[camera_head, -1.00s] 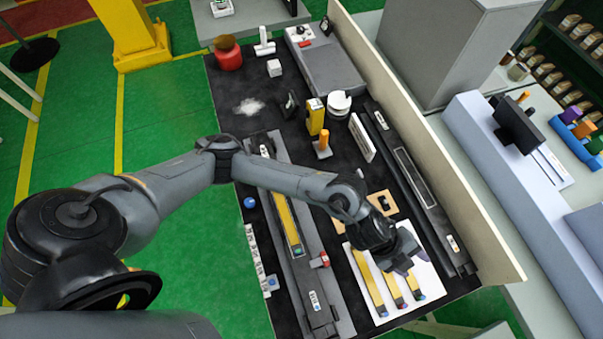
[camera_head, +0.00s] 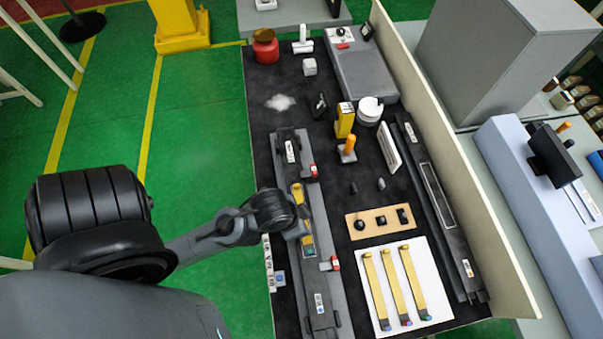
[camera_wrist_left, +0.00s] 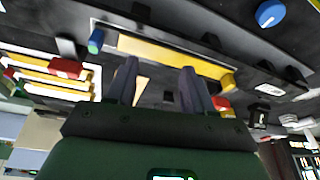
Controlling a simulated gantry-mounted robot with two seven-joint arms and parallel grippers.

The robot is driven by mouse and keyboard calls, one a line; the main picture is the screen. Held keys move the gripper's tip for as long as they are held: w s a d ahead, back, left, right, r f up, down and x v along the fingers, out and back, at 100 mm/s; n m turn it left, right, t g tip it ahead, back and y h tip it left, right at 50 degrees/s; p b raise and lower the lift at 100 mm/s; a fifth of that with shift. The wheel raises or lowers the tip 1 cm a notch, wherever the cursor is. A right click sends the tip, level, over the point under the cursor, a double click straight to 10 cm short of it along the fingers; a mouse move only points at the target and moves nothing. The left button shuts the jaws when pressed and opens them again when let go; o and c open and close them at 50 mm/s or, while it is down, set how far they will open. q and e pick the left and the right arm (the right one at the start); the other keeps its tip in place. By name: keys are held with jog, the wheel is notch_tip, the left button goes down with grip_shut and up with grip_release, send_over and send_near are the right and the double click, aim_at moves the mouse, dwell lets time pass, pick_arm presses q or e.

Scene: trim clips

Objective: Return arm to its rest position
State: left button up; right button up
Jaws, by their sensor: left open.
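My left gripper (camera_wrist_left: 157,78) is open and empty. In the head view, its wrist (camera_head: 275,212) is bent above the long grey fixture (camera_head: 325,290), and the fingertips are hard to make out there. A yellow trim clip (camera_head: 308,240) lies along the fixture, partly hidden by my wrist. The same clip (camera_wrist_left: 175,52) runs beyond the fingers in the left wrist view, with a blue-green end, apart from them as far as I can tell. Three more yellow clips (camera_head: 391,285) lie side by side on a white board (camera_head: 436,270). My right gripper is not in view.
A tan plate (camera_head: 366,230) with black parts lies behind the white board. An orange-handled tool (camera_head: 348,148), a yellow box (camera_head: 345,119) and a red jar (camera_head: 265,48) stand farther back. A cream wall (camera_head: 455,155) borders the table's right side.

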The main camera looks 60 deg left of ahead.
pick_arm(q)
jog(key=shift+s+a, duration=0.2)
jog(key=shift+s, duration=0.05)
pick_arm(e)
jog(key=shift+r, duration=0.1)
